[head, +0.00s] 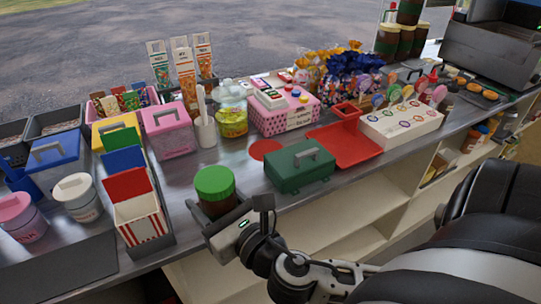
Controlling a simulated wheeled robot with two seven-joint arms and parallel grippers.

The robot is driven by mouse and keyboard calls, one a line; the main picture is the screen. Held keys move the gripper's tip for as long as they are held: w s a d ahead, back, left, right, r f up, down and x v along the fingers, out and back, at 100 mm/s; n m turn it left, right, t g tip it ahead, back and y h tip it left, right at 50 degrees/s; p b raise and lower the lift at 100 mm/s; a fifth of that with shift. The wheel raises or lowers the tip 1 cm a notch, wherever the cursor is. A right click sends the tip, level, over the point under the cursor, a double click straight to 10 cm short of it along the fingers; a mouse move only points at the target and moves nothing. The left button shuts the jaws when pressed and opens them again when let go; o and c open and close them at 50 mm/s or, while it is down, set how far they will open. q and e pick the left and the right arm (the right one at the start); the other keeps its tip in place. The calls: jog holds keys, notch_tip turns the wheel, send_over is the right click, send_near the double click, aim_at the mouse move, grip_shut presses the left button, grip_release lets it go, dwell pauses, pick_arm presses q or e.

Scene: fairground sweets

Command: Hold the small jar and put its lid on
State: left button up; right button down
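A dark brown jar (218,208) stands near the counter's front edge, with a green lid (214,181) on its top. My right gripper (232,225) comes in from the right and is right against the jar's front side. A glass jar of yellow and green sweets (232,122) stands further back. My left gripper is not in view.
A green box with a handle (300,171) is right of the jar, and a red tray (345,146) lies beyond it. A red-and-white striped holder (140,220) stands left. Bare counter (185,185) shows behind the jar.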

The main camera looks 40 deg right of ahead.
jog(key=shift+d, duration=0.15)
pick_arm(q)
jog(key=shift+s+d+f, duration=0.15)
pick_arm(e)
jog(key=shift+s+r, duration=0.1)
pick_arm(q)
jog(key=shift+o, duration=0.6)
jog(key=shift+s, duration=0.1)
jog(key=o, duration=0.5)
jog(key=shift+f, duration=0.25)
pick_arm(e)
jog(key=shift+d, duration=0.25)
pick_arm(q)
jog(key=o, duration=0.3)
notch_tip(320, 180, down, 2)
jog(key=b, duration=0.3)
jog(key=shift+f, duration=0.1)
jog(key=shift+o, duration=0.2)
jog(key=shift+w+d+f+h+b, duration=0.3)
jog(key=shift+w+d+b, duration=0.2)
jog(key=shift+b, duration=1.85)
pick_arm(e)
jog(key=w+d+r+m+h, duration=0.1)
jog(key=w+d, duration=0.2)
jog(key=d, duration=0.9)
jog(key=shift+d+r+h, duration=0.3)
jog(key=shift+h, duration=0.1)
jog(key=shift+w, duration=0.1)
